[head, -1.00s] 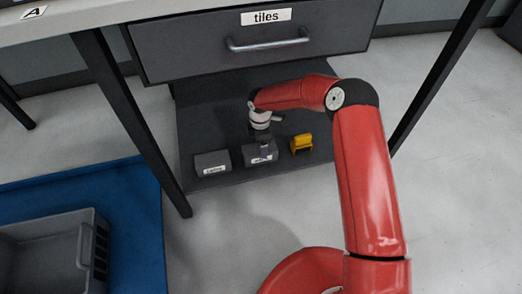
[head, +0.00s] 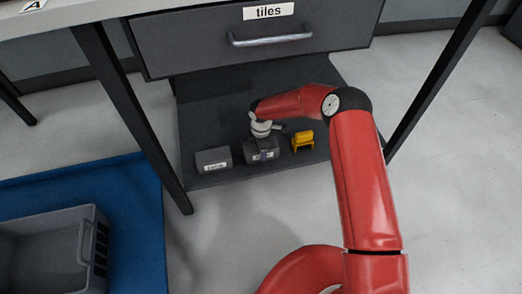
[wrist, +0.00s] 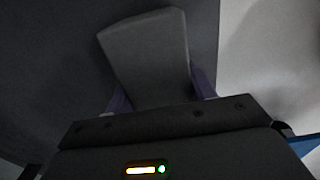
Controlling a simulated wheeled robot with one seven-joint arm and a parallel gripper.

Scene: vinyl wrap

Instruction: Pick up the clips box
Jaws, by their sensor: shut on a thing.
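A grey box (head: 263,155) with a small white label sits on the dark shelf under the drawer, in the middle of a row. Its label is partly covered and too small to read, so I cannot confirm that it is the clips box. My gripper (head: 263,153) points down over this box and is shut on it. In the wrist view the grey box (wrist: 148,55) lies between the two purple fingers of my gripper (wrist: 162,90). I see no clear gap between the box and the shelf.
Another labelled grey box (head: 213,160) stands close on the left. A yellow object (head: 302,140) stands close on the right. The "tiles" drawer (head: 190,50) overhangs behind, and a dark table leg (head: 135,115) stands at left. A grey crate (head: 40,222) rests on a blue mat (head: 135,215).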

